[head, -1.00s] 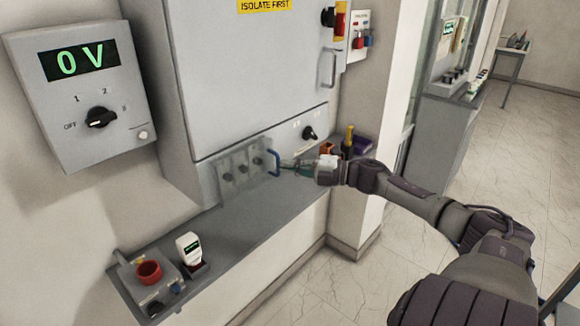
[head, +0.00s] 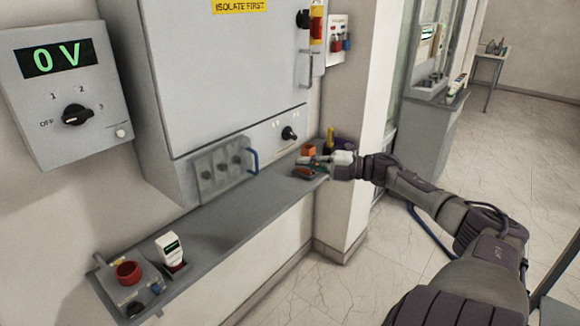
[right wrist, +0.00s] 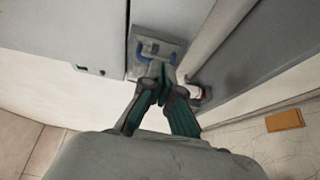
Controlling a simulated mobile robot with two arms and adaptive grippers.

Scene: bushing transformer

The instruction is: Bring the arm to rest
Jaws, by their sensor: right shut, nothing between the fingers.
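My right gripper (head: 308,161) is shut and empty. In the head view it hovers around the right end of the grey shelf (head: 215,225), to the right of the blue handle (head: 253,161) and apart from it. In the right wrist view the fingers of my right gripper (right wrist: 160,85) are together, with the panel with the blue handle (right wrist: 158,55) beyond them. My left gripper does not show.
A grey cabinet (head: 225,85) stands above the shelf. A meter box (head: 65,95) reading 0 V is at left. A red button box (head: 128,272) and a white handheld device (head: 169,249) are on the shelf's near end. Open floor (head: 520,160) lies at right.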

